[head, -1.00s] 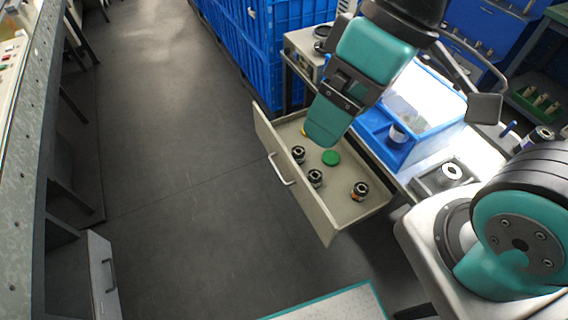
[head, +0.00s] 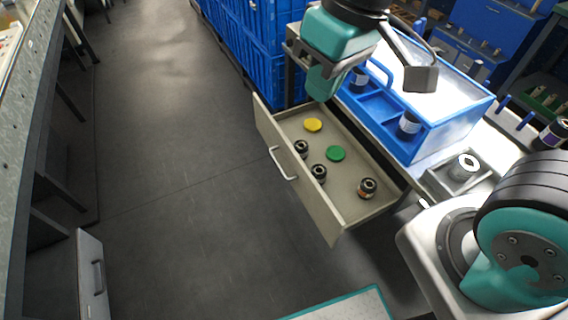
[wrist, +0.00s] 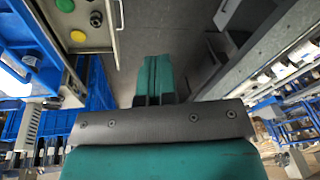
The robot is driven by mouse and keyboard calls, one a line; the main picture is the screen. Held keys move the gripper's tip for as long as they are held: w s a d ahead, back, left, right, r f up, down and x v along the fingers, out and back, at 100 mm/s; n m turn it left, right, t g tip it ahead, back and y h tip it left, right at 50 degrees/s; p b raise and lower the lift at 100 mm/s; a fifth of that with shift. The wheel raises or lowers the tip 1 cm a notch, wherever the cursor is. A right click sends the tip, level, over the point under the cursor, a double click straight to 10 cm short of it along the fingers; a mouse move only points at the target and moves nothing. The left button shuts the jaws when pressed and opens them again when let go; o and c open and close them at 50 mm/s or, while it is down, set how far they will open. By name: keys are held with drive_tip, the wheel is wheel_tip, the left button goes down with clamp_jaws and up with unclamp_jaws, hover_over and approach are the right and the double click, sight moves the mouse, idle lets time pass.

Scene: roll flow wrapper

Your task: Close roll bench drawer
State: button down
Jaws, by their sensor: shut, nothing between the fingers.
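The roll bench drawer (head: 292,197) stands pulled out from the bench, its grey front facing the aisle. Its metal handle (head: 282,165) is on that front. Inside lie a yellow disc (head: 313,125), a green disc (head: 335,153) and several small dark rolls. My gripper (head: 322,84) is above the drawer's far end in the head view, apart from the handle. In the wrist view my gripper's teal fingers (wrist: 154,78) are together with nothing between them. The drawer's corner (wrist: 85,40) shows at the upper left there.
A blue tray with rolls (head: 375,112) stands on the bench top (head: 437,160). Blue crates (head: 262,50) are stacked beyond the drawer. The dark floor (head: 180,190) left of the drawer is clear. Another grey bench lies along the left edge.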

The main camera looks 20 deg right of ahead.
drive_tip(key=w+a+f+m+t+h+b, duration=0.1)
drive_tip(key=w+f+h+b, duration=0.1)
drive_tip(key=w+f+b, duration=0.55)
drive_tip(key=w+a+f+m+t+h+b, duration=0.15)
drive_tip(key=w+f+b, duration=0.35)
drive_tip(key=f+b, duration=0.5)
drive_tip(key=m+t+h+b, duration=0.2)
drive_tip(key=m+h+b, duration=0.15)
drive_tip(key=b, duration=1.15)
approach(287, 149)
drive_tip(key=shift+n, duration=0.5)
drive_tip(key=f, duration=0.1)
drive_tip(key=w+f, duration=0.1)
drive_tip(key=f, duration=0.1)
drive_tip(key=w+f, duration=0.1)
drive_tip(key=f, duration=0.1)
drive_tip(key=shift+w+d+f, duration=0.1)
drive_tip(key=shift+w+d, duration=0.05)
drive_tip(key=shift+w, duration=0.05)
drive_tip(key=shift+w+d+b, duration=0.15)
drive_tip(key=shift+d+b, duration=0.25)
drive_tip(key=shift+d, duration=0.35)
